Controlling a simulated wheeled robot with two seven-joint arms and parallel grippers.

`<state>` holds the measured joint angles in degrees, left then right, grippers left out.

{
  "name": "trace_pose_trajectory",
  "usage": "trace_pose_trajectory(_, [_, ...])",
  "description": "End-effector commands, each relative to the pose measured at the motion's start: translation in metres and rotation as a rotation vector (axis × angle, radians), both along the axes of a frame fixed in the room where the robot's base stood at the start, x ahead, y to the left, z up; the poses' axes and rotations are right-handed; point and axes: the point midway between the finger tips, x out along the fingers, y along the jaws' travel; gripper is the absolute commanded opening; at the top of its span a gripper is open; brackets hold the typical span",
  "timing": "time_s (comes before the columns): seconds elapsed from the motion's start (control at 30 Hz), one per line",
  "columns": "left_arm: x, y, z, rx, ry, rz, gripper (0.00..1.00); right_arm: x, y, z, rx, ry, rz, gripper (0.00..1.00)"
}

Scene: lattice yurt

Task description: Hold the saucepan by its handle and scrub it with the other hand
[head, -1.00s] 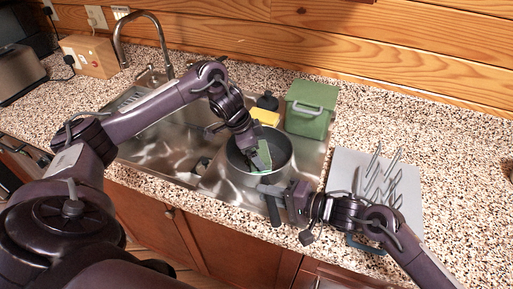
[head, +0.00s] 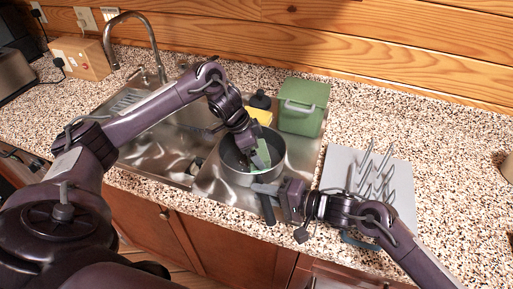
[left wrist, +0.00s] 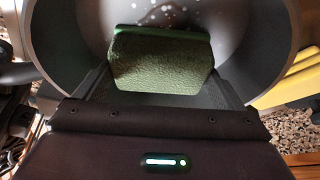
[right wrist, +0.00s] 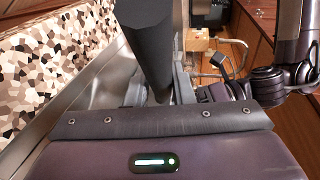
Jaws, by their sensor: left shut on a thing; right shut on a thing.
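The grey saucepan (head: 279,158) sits over the right part of the sink, its dark handle (head: 267,210) pointing toward the counter's front edge. My right gripper (head: 272,189) is shut on this handle, which also shows between its fingers in the right wrist view (right wrist: 148,40). My left gripper (head: 257,146) reaches down into the pan from above and is shut on a green scrubber (left wrist: 160,62). In the left wrist view the scrubber is inside the pan, with white specks (left wrist: 155,14) on the pan's inner surface beyond it. Whether the scrubber touches the pan is unclear.
A yellow sponge (head: 263,116) and a small dark object (head: 260,101) lie behind the pan. A green lidded bin (head: 303,107) stands at the back right. A grey rack (head: 345,165) with upright prongs is on the right counter. The faucet (head: 150,32) rises at the back left.

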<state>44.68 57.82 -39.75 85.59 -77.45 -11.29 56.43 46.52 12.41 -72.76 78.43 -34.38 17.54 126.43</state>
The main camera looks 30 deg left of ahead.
Motion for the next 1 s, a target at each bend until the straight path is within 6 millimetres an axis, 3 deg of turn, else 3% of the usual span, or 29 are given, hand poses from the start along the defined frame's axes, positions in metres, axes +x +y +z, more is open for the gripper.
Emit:
trace_pose_trajectory(0.53, [-0.031,0.031,-0.006,0.008,0.012,-0.001,0.72,0.001,0.000,0.000,0.000,0.001,-0.001,0.00])
trace_pose_trajectory(1.0, [-0.008,0.005,-0.005,0.002,0.010,-0.002,0.72,-0.001,0.001,0.001,0.003,0.000,0.002,0.00])
